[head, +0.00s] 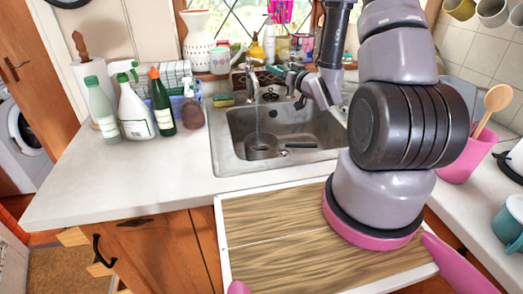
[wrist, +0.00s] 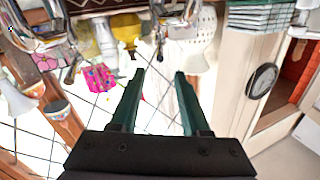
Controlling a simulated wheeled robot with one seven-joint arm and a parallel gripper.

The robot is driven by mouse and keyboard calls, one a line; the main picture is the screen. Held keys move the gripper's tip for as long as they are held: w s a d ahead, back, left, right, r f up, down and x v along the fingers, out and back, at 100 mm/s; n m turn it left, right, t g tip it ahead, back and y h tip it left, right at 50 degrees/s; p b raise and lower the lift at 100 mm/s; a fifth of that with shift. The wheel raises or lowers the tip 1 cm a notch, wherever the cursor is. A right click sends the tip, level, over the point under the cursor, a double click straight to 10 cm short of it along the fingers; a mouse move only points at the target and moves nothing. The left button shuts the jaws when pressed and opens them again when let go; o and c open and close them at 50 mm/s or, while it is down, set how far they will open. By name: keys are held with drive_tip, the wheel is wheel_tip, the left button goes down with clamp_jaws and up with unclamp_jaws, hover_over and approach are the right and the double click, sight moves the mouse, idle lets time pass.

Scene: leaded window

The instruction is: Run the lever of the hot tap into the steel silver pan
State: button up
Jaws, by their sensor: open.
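The steel silver pan (head: 261,152) stands on the sink floor, its dark handle pointing right. The tap (head: 251,82) rises at the back of the sink, above the pan. A thin pale stream, seemingly water, runs down from its spout into the pan. My gripper (head: 277,74) is just right of the tap, at about its height. Its levers are small and partly confused with my gripper, so I cannot tell which is hot. In the wrist view my gripper (wrist: 159,74) has its two teal fingers apart with nothing held between them. Metal tap parts show at the top edge there.
The sink (head: 226,150) is set in a pale counter (head: 125,185). Several bottles (head: 133,112) stand left of it, with a sponge (head: 224,100) at its corner. The sill behind is crowded, with a white vase (head: 198,42). A pink pot (head: 466,157) stands at right.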

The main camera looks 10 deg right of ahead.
idle(0.3)
clamp_jaws()
drive_tip(key=w+d+f+m+g+y, duration=0.15)
drive_tip(key=d+m+y, duration=0.25)
drive_tip(key=d+m, duration=0.8)
drive_tip(key=w+a+m, duration=0.1)
drive_tip(key=w+a, duration=0.3)
drive_tip(key=a, duration=0.2)
drive_tip(key=w+a+r+m, duration=0.1)
drive_tip(key=w+a+m, duration=0.1)
drive_tip(key=a, duration=0.4)
drive_tip(key=shift+w+a, duration=0.25)
drive_tip(key=shift+w, duration=0.6)
